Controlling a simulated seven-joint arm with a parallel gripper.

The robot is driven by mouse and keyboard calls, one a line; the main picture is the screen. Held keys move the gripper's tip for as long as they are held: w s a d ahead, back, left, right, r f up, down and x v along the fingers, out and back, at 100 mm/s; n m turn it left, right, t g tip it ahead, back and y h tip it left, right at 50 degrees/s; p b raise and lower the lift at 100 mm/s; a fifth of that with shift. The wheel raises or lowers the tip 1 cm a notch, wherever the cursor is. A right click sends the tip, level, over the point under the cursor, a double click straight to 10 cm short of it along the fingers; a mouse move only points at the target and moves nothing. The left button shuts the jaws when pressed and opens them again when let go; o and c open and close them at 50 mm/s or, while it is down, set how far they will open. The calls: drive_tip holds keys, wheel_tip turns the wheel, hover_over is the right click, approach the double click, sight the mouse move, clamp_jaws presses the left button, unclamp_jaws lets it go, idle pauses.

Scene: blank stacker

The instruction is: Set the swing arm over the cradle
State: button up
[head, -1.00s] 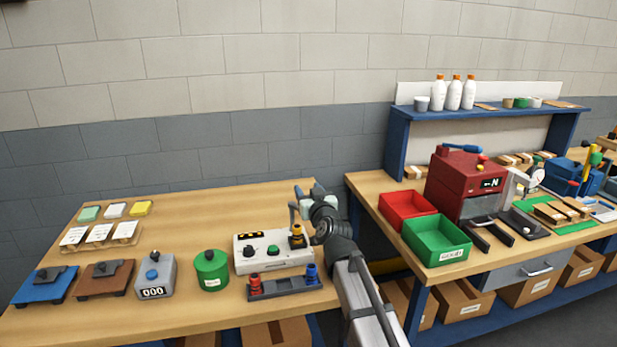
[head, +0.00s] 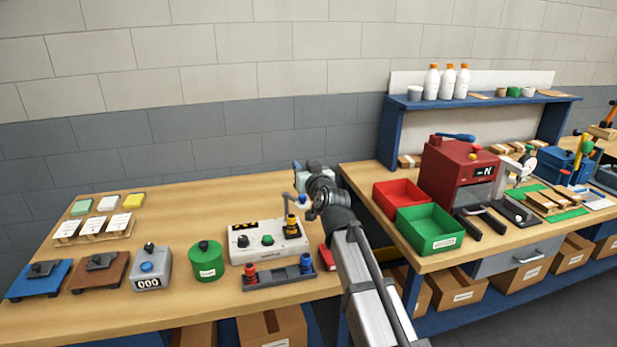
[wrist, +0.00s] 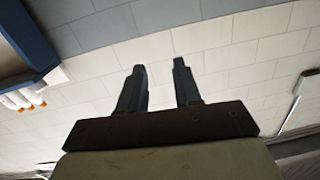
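The white control box (head: 268,242) stands on the left bench and bears a short yellow-and-black post (head: 291,225) at its right end. A thin grey arm with a blue end (head: 299,200), which may be the swing arm, shows above that post. My arm crowds it, so I cannot tell how it is set. A dark base with a red and a blue knob (head: 277,273) lies in front of the box; I cannot tell whether it is the cradle. My gripper (head: 297,166) is above and behind the box. In the wrist view its two fingers (wrist: 160,90) are apart, with nothing between them.
A green canister (head: 206,262), a counter box (head: 151,268) and brown (head: 98,272) and blue (head: 40,280) plates stand left of the control box. A red object (head: 327,258) lies right of it, partly behind my arm. A green bin (head: 430,230) stands on the right bench.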

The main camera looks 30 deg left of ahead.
drive_tip(key=w+f+m+g, duration=0.1)
drive_tip(key=w+f, duration=0.1)
drive_tip(key=w+d+f+m+g, duration=0.1)
drive_tip(key=f+g, duration=0.1)
drive_tip(key=f, duration=0.1)
drive_tip(key=w+f+m+g, duration=0.1)
drive_tip(key=w+f, duration=0.1)
drive_tip(key=shift+w+d+f+h, duration=0.25)
drive_tip(key=shift+w+d+h, duration=0.05)
drive_tip(key=c, duration=0.4)
drive_tip(key=f+g, duration=0.1)
drive_tip(key=w+d+f+m+g, duration=0.1)
drive_tip(key=f+g, duration=0.1)
drive_tip(key=shift+w+d+g+y, duration=0.3)
drive_tip(key=shift+d+g+y, duration=0.05)
drive_tip(key=shift+g+y, duration=0.05)
clamp_jaws()
drive_tip(key=w+d+r+m+g+y, duration=0.15)
drive_tip(key=d+g+y, duration=0.25)
drive_tip(key=d+g, duration=0.65)
drive_tip(key=s+x, duration=0.2)
drive_tip(key=x, duration=1)
drive_tip(key=shift+d+f, duration=0.25)
drive_tip(key=shift+d, duration=0.15)
